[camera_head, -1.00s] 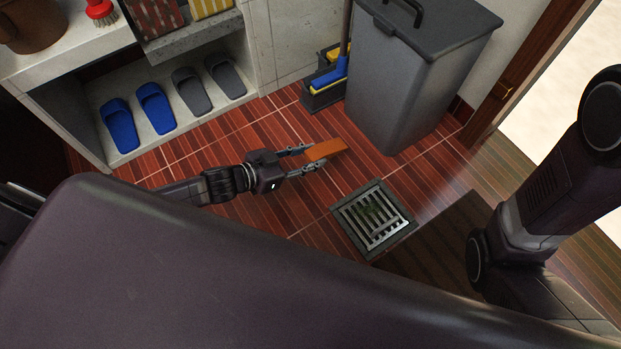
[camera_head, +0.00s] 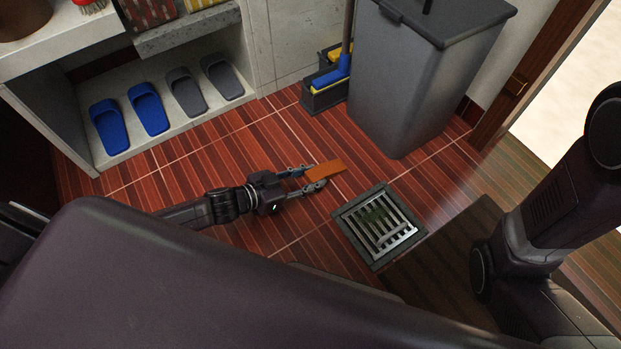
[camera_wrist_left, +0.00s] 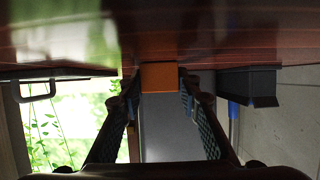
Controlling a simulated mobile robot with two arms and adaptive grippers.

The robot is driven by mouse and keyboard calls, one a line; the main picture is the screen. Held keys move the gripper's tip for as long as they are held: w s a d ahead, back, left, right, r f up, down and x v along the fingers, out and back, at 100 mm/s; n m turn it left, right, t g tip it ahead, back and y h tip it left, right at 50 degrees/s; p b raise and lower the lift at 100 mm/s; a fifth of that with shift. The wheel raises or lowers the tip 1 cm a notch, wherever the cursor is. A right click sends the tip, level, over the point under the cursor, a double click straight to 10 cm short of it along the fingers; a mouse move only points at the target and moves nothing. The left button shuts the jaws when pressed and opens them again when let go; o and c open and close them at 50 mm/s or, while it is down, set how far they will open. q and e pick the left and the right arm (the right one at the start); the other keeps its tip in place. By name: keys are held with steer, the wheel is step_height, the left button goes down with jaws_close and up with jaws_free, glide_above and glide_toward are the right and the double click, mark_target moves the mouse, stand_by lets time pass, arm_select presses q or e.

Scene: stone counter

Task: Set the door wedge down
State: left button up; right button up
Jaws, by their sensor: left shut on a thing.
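The orange door wedge (camera_head: 326,170) is between the fingertips of my left gripper (camera_head: 308,181) in the head view, low by the red tiled floor, left of the floor drain. My left gripper is shut on it. In the left wrist view the wedge (camera_wrist_left: 159,77) sits between the two fingers, close to the floor surface at the top of the picture. I cannot tell whether it touches the floor. My right arm shows at the right of the head view, but its gripper is not in view.
The metal drain (camera_head: 379,224) lies right of the wedge. A grey bin (camera_head: 408,85) and a mop bucket (camera_head: 322,98) stand behind. Blue slippers (camera_head: 109,127) and grey slippers (camera_head: 186,93) rest on a low shelf. Tiles around the wedge are clear.

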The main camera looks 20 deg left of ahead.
arm_select(q)
steer(key=o, duration=1.2)
steer(key=shift+c, duration=0.2)
steer(key=shift+s+a+r, duration=0.1)
steer(key=shift+s+r, duration=0.05)
steer(key=shift+r, duration=0.05)
steer(key=p+v, duration=0.6)
steer(key=v, duration=0.4)
steer(key=shift+s+a+r+p, duration=0.1)
steer(key=shift+a+p, duration=0.05)
steer(key=shift+p, duration=0.2)
steer(key=shift+s+a+r, duration=0.15)
steer(key=shift+s+a, duration=0.25)
steer(key=shift+s, duration=0.05)
